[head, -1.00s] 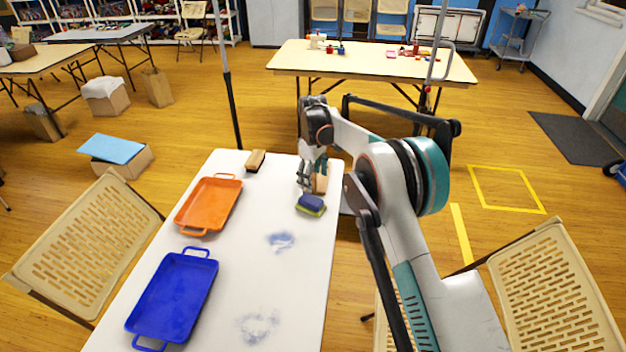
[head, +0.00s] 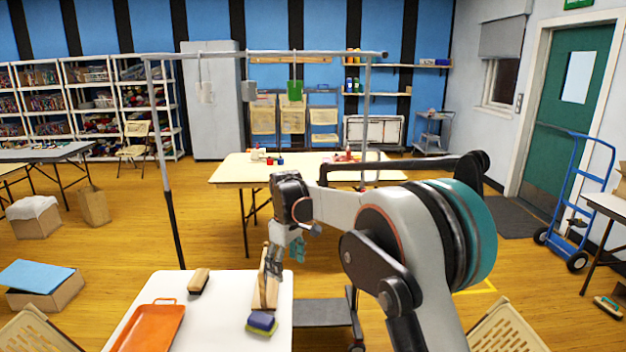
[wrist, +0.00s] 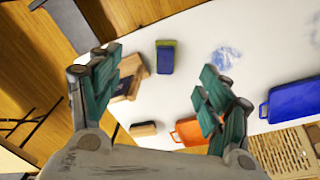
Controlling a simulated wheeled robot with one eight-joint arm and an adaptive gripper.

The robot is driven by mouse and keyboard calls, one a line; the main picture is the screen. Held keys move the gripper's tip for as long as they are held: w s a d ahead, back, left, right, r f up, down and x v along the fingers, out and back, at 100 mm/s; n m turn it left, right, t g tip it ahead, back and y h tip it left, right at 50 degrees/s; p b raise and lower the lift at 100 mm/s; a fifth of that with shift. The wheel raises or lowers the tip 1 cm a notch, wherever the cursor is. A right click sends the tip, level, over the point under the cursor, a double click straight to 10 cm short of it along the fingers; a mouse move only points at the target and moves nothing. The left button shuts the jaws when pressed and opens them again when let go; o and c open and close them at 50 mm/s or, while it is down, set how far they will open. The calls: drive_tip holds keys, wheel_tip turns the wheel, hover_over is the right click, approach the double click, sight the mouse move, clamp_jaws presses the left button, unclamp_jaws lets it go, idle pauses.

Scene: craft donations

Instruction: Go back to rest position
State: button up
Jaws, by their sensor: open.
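My gripper (head: 285,250) is above the far end of the white table (head: 225,290) in the head view. In the wrist view my gripper (wrist: 158,90) has its teal fingers spread wide with nothing between them. A blue and green sponge (head: 261,323) lies on the table near its right edge; it also shows in the wrist view (wrist: 165,58), apart from the fingers. A wooden object (head: 266,290) stands at the table's far end, partly behind my gripper. In the wrist view one finger covers part of it.
An orange tray (head: 150,328) and a wooden-backed brush (head: 199,281) are on the table. A blue tray (wrist: 293,101) and a blue smudge (wrist: 227,60) show in the wrist view. Folding chairs (head: 35,332) flank the table. Another table (head: 225,172) stands beyond, behind a metal frame.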

drive_tip(key=s+d+r+m+t, duration=0.1)
drive_tip(key=s+d+r+m, duration=0.2)
drive_tip(key=s+d+r, duration=0.5)
drive_tip(key=s+d+r+m+t, duration=0.1)
drive_tip(key=s+d+r+m, duration=0.1)
drive_tip(key=s+d+r, duration=0.7)
drive_tip(key=s+d+f+m+t, duration=0.2)
drive_tip(key=s+d+f+m, duration=0.1)
drive_tip(key=s, duration=0.8)
drive_tip(key=s+d+f+m+t, duration=0.2)
drive_tip(key=s+d+f, duration=0.4)
drive_tip(key=s, duration=0.5)
drive_tip(key=shift+s+d+m+h, duration=0.15)
drive_tip(key=shift+d+m+h, duration=0.15)
drive_tip(key=shift+d+m, duration=0.65)
drive_tip(key=shift+d, duration=0.15)
